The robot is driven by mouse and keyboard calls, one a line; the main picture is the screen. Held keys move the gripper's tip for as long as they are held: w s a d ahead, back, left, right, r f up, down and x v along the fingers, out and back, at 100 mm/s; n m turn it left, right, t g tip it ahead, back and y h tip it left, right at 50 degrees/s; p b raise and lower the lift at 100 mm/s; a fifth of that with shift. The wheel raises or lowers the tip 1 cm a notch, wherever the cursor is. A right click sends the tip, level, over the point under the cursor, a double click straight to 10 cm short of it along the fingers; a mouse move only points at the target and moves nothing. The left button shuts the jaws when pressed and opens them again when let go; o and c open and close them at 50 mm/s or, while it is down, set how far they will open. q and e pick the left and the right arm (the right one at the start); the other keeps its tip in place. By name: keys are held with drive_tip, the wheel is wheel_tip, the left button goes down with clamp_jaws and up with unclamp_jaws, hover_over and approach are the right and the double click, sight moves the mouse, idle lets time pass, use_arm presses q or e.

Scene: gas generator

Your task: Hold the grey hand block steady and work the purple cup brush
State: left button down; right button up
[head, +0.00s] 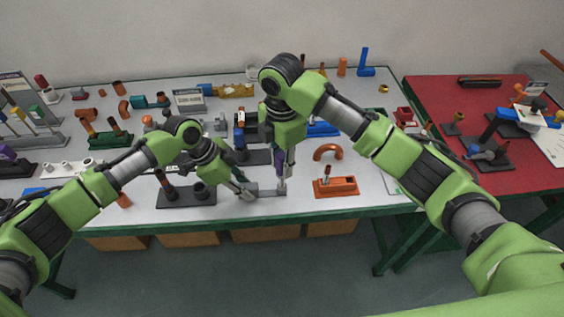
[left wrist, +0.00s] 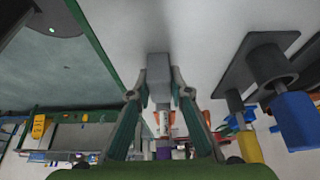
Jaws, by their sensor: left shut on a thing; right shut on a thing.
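The grey hand block (head: 268,191) is a flat bar near the front edge of the table. My left gripper (head: 246,192) is shut on its left end, and in the left wrist view the block (left wrist: 158,76) sits between the two fingertips (left wrist: 158,94). My right gripper (head: 283,165) points down over the block's right end. It is shut on the purple cup brush (head: 281,156), mostly hidden by the fingers. In the left wrist view purple (left wrist: 164,153) shows beyond the block. Whether the brush touches the block I cannot tell.
A dark stand with posts (head: 187,194) lies left of the block. An orange base (head: 336,188) and an orange arch (head: 328,152) lie to the right. The green table edge (head: 250,219) is close in front. Many parts crowd the table behind.

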sight(282, 155)
drive_tip(key=shift+r, duration=2.3)
use_arm(q)
drive_tip(key=c, duration=1.8)
unclamp_jaws()
drive_tip(key=v, duration=1.2)
